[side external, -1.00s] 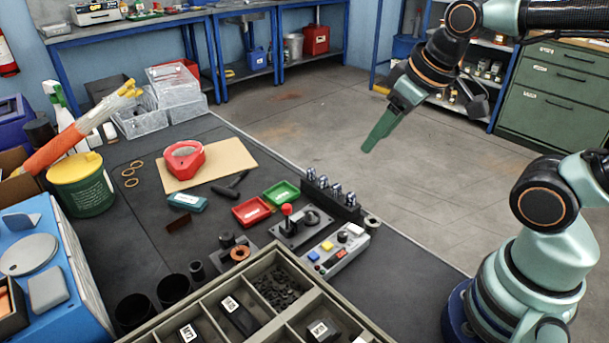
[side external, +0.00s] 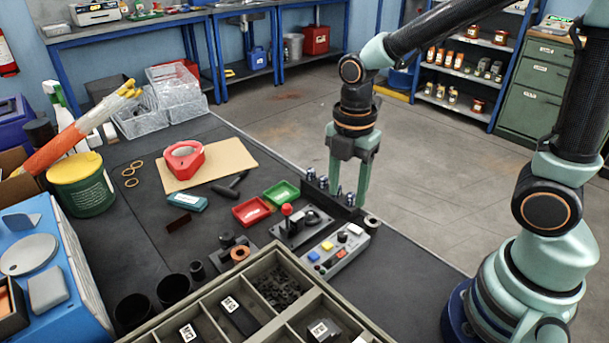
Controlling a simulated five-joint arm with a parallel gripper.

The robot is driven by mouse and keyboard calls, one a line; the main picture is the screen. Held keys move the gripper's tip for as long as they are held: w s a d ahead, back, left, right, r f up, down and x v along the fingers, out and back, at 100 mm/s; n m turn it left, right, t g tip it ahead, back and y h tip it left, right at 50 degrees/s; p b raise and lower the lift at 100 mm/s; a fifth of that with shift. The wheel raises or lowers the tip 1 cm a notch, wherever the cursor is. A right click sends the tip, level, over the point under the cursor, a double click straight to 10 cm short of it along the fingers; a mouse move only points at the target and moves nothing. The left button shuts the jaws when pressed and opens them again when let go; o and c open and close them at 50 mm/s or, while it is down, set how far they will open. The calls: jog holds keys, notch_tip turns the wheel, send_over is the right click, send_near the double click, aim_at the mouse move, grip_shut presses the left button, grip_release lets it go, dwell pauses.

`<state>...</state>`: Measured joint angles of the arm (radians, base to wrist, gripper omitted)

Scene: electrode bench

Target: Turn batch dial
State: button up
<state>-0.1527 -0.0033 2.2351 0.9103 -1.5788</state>
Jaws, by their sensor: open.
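A grey control box (side external: 335,252) on the dark bench has blue, yellow and red buttons and a black knob (side external: 342,237) at its far end. Beside it, to the left, a dark plate (side external: 293,235) carries a red-topped lever (side external: 287,210) and a round black knob (side external: 311,217). I cannot tell which knob is the batch dial. My gripper (side external: 348,196) is open and empty and points straight down. Its fingers appear just beyond the black knobs, level with the rack of metal pieces. I see no contact with either knob.
A black rack (side external: 340,208) with several metal-topped pieces stands close to the fingers. A green tray (side external: 282,194) and a red tray (side external: 251,211) lie to the left. A compartmented box (side external: 268,260) fills the front. The bench's right front is clear.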

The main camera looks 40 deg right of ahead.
aim_at(343, 234)
notch_tip(343, 234, down, 11)
jog(key=shift+r, duration=0.1)
dwell(0.3)
grip_shut()
